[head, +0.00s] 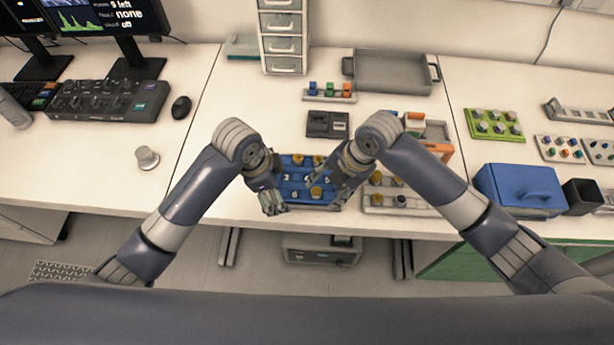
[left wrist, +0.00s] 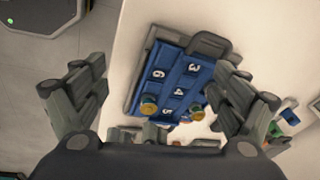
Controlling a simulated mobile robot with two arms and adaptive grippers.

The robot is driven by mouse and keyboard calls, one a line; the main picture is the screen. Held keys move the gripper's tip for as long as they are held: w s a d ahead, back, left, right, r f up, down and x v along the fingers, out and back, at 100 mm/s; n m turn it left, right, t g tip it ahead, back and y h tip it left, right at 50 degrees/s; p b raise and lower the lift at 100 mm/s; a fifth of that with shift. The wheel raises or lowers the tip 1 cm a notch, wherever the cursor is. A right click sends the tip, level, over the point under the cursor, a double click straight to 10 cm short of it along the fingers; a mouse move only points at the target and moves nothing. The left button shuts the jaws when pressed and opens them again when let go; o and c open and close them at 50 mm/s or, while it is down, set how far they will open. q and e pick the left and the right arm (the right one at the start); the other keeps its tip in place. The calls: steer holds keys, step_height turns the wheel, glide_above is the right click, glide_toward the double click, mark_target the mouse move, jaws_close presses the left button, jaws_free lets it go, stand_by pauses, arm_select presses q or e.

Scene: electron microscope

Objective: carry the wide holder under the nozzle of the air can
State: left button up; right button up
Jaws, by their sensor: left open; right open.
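A blue numbered tray (head: 292,190) with several gold-topped pieces lies at the table's front edge; it also shows in the left wrist view (left wrist: 178,85). I cannot tell which piece is the wide holder; one gold-topped piece (head: 316,192) stands near the tray's front. My left gripper (head: 272,203) is open and empty at the tray's left front side. In the left wrist view, its spread fingers (left wrist: 160,88) frame the tray. My right gripper (head: 338,178) is over the tray's right side, open. A grey cylinder (head: 14,110) at the far left may be the air can; its nozzle is unclear.
A grey rack (head: 378,205) with gold-topped pieces is right of the tray. A black box (head: 327,124) and a small rack (head: 330,96) are behind. A small metal piece (head: 147,157) stands on the left table, near a mouse (head: 181,107) and control panel (head: 110,101). The left table's front is mostly clear.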

arm_select(q)
steer(key=w+a+r+m+y, duration=0.1)
steer(key=w+a+r+m, duration=0.1)
steer(key=w+r+m, duration=0.2)
steer(key=shift+w+a+r+y, duration=0.3)
steer(key=shift+w+r, duration=0.35)
steer(key=shift+r, duration=0.1)
arm_select(e)
steer(key=w+d+r+n+h, duration=0.1)
steer(key=w+d+r+n, duration=0.4)
steer(key=w+d+n, duration=0.1)
steer(key=shift+w+d+r+n+g+h, duration=0.25)
steer(key=shift+w+d+n+g+h, duration=0.15)
steer(key=shift+n, duration=0.2)
steer(key=shift+f, duration=0.1)
arm_select(q)
steer(key=f, duration=0.3)
steer(key=w+f, duration=0.1)
steer(key=f, duration=0.6)
steer(key=shift+w+d+f, duration=0.1)
steer(key=shift+w+f, duration=0.2)
steer(key=shift+f, duration=0.1)
arm_select(e)
steer(key=f, duration=0.3)
steer(key=a+f, duration=0.1)
steer(key=f, duration=0.6)
steer(key=shift+a+f, duration=0.3)
steer(key=shift+a, duration=0.1)
